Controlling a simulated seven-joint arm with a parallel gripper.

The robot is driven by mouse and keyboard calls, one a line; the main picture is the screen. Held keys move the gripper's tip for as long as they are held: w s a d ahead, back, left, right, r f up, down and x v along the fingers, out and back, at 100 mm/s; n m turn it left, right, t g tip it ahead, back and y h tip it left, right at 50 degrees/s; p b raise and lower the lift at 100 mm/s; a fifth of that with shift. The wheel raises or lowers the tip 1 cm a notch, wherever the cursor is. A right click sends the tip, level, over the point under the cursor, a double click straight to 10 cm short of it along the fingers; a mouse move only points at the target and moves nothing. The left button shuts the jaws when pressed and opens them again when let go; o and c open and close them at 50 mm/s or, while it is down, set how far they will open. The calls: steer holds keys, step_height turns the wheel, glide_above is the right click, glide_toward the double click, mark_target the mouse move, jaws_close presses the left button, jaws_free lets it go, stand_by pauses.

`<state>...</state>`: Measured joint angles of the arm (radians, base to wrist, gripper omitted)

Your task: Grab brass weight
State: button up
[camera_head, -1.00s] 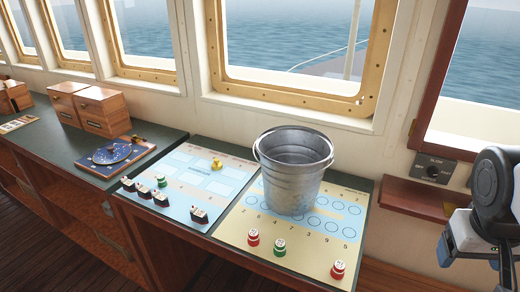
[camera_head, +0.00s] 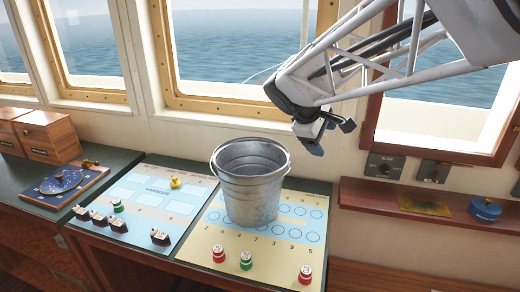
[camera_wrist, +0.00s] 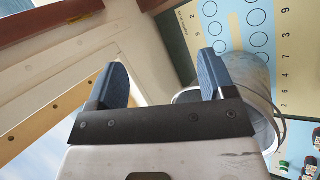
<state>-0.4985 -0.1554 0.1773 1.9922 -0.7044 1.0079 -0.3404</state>
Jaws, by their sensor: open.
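I cannot make out a brass weight in these frames. A grey metal bucket (camera_head: 252,190) stands upright on the yellow-and-blue game board; its inside is mostly hidden from the head camera. My gripper (camera_head: 328,137) hangs in the air above and to the right of the bucket, open and empty. In the wrist view the two blue-padded fingers (camera_wrist: 161,80) are spread apart, and the bucket (camera_wrist: 248,72) shows behind the right finger. A small yellow duck-like figure (camera_head: 175,182) sits on the pale blue board.
Red and green pieces (camera_head: 246,260) stand along the yellow board's (camera_head: 205,250) front edge. Windows line the wall behind.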

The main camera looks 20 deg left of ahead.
steer(key=w+a+n+t, duration=0.1)
steer(key=w+a+n, duration=0.2)
steer(key=a, duration=0.5)
steer(key=w+a+n+t, duration=0.2)
steer(key=w+a, duration=0.2)
steer(key=a, duration=0.4)
steer(key=n+t+y, duration=0.1)
steer(key=n+t, duration=0.2)
steer(key=n, duration=0.5)
glide_above(173, 181)
steer(key=w+d, duration=0.1)
steer(key=d, duration=1.1)
step_height(173, 181, down, 10)
steer(key=s+a+f+n+y, duration=0.1)
steer(key=s+a+f+n, duration=0.1)
steer(key=a+f+n, duration=0.1)
steer(key=s+a+f+n+t+y, duration=0.1)
steer(key=s+a+f+n, duration=0.1)
steer(key=a+f, duration=0.3)
steer(key=s+a+f+n+t+y, duration=0.1)
steer(key=s+a+f+n, duration=0.2)
steer(key=f, duration=0.5)
steer(key=shift+s+a+n, duration=0.1)
steer(key=shift+a+n, duration=0.3)
steer(key=shift+a, duration=0.25)
steer(key=shift+x, duration=1.3)
